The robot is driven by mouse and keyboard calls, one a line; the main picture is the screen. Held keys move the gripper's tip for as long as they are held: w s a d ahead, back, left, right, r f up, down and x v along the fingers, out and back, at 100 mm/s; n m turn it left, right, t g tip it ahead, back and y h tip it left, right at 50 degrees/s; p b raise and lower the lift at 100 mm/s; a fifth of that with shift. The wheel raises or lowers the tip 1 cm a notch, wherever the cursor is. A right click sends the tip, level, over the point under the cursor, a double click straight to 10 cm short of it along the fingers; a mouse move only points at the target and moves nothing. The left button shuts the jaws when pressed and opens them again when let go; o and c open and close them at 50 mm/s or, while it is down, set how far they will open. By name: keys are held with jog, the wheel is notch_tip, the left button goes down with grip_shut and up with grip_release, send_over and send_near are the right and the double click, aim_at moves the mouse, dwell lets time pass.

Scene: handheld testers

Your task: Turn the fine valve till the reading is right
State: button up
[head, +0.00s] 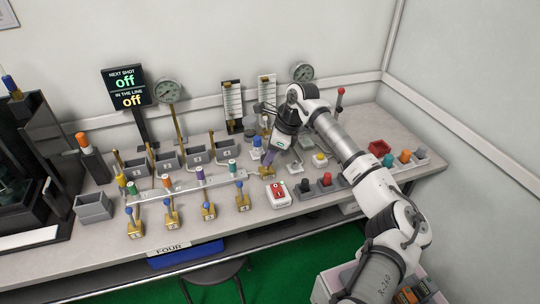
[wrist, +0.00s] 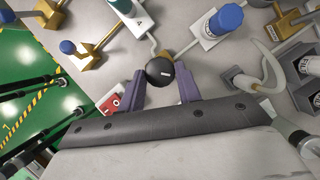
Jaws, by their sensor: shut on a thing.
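My gripper (head: 268,160) reaches down to the middle of the bench. In the wrist view its two purple fingers (wrist: 162,88) are closed around a round black knob (wrist: 160,71) with a small white mark. In the head view the knob is hidden by my gripper and wrist. I cannot read a label that tells whether this knob is the fine valve. Two round dials, left (head: 169,90) and right (head: 302,72), are too small to read.
A black sign (head: 127,88) reads "NEXT SHOT off, IN THE LINE off". A red-and-white switch box (head: 278,194) stands just in front of my gripper. A blue-capped fitting (wrist: 225,19) is close by. Several colour-topped valves line a pale rail (head: 190,187) to the left.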

jog(key=m+b, duration=0.1)
jog(key=m+t+b, duration=0.1)
jog(key=m+b, duration=0.1)
jog(key=m+t+h+b, duration=0.1)
jog(key=m, duration=0.1)
jog(key=shift+s+f+b, duration=0.25)
jog(key=shift+b, duration=0.1)
jog(key=shift+a+r+m+t+h+b, duration=0.1)
jog(key=shift+m+t+h+b, duration=0.15)
jog(key=shift+m+b, duration=0.6)
jog(key=shift+a+r+m+t+h+b, duration=0.15)
jog(key=shift+m+t+b, duration=0.1)
jog(key=shift+m+b, duration=0.6)
jog(key=shift+s+m, duration=0.1)
jog(key=shift+m, duration=0.2)
jog(key=o, duration=1)
jog(key=shift+c, duration=0.2)
jog(key=shift+r, duration=0.1)
jog(key=v, duration=1.3)
jog(key=shift+r+b, duration=0.3)
